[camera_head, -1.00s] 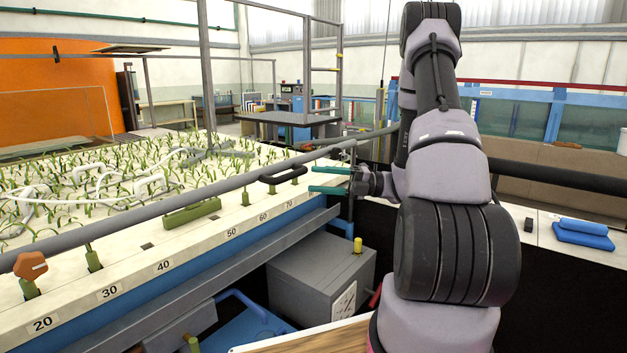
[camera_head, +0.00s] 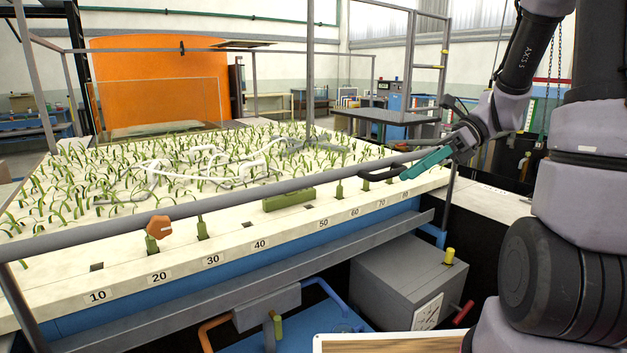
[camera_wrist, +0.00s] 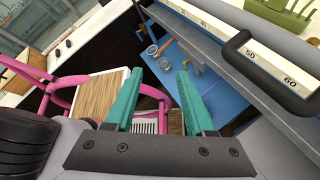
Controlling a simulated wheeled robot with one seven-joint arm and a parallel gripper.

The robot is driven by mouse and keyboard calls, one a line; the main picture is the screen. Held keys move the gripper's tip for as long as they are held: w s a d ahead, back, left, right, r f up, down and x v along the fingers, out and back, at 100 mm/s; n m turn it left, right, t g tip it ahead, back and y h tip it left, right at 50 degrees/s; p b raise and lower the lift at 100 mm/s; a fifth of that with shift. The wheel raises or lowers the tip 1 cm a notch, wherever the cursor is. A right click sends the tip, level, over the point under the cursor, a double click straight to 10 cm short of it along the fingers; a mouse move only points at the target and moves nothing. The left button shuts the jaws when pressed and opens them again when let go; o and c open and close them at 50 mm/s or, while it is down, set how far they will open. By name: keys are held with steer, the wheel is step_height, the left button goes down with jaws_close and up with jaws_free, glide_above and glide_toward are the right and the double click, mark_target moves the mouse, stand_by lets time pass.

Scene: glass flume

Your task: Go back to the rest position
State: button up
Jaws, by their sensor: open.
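My gripper (camera_head: 426,163) has teal fingers and is at the right end of the flume rail in the head view, near the black handle. In the wrist view my gripper (camera_wrist: 156,88) shows its two teal fingers apart with nothing between them.
The flume edge (camera_head: 205,263) carries number labels, a grey rail (camera_head: 225,208), an orange knob (camera_head: 159,227) and a green block (camera_head: 289,199). Green plants cover the bed behind. A grey box (camera_head: 402,279) stands below the edge. A dark platform (camera_head: 385,115) stands behind.

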steer(key=s+d+r+n+t+h, duration=0.2)
steer(key=s+r+n+t+h, duration=0.1)
steer(key=n, duration=0.5)
steer(key=s+d+r+n+t+h, duration=0.2)
steer(key=r+n+t+h, duration=0.4)
steer(key=r+n, duration=0.3)
steer(key=shift+s+t, duration=0.4)
steer(key=shift+s, duration=0.3)
steer(key=shift+a+f, duration=0.1)
steer(key=shift+a, duration=0.05)
